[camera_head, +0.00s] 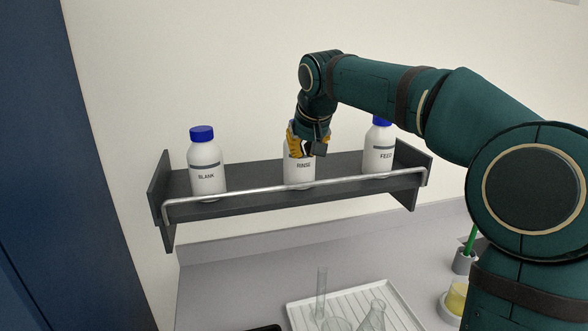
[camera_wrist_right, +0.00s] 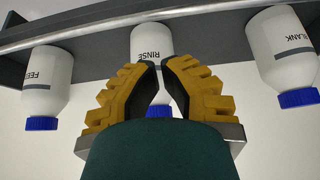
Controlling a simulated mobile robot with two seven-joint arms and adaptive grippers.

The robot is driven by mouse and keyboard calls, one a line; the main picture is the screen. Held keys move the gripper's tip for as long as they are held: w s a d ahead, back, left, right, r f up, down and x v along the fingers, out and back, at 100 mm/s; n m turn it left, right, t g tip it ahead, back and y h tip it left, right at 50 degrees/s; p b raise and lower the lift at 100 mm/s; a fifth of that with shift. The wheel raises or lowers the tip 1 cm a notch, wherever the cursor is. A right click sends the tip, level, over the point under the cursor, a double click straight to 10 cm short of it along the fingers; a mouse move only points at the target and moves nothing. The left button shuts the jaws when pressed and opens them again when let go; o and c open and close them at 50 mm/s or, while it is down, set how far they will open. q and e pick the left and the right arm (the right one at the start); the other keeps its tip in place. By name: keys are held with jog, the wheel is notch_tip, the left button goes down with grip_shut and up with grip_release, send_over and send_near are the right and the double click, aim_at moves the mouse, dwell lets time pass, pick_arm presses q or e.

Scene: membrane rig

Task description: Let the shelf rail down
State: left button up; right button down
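The shelf rail (camera_head: 240,194) is a thin metal bar running along the front of the dark shelf (camera_head: 246,205), bent at its ends. It passes in front of the lower parts of the bottles. My right gripper (camera_head: 307,157) is at the RINSE bottle (camera_head: 299,174), in front of its upper part and above the rail, and hides its cap in the head view. In the right wrist view the yellow fingers (camera_wrist_right: 161,65) stand slightly apart with the bottle behind them, and the rail (camera_wrist_right: 100,26) lies beyond their tips. No contact with the rail shows. My left gripper is out of view.
The BLANK bottle (camera_head: 205,166) stands at the shelf's left and the FEED bottle (camera_head: 379,152) at its right, both blue-capped. Below, a white ribbed tray (camera_head: 298,315) holds glassware on the counter. A cup with a green item (camera_head: 465,258) stands at the right.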

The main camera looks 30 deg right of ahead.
jog(key=x, duration=1)
dwell(0.3)
dwell(0.4)
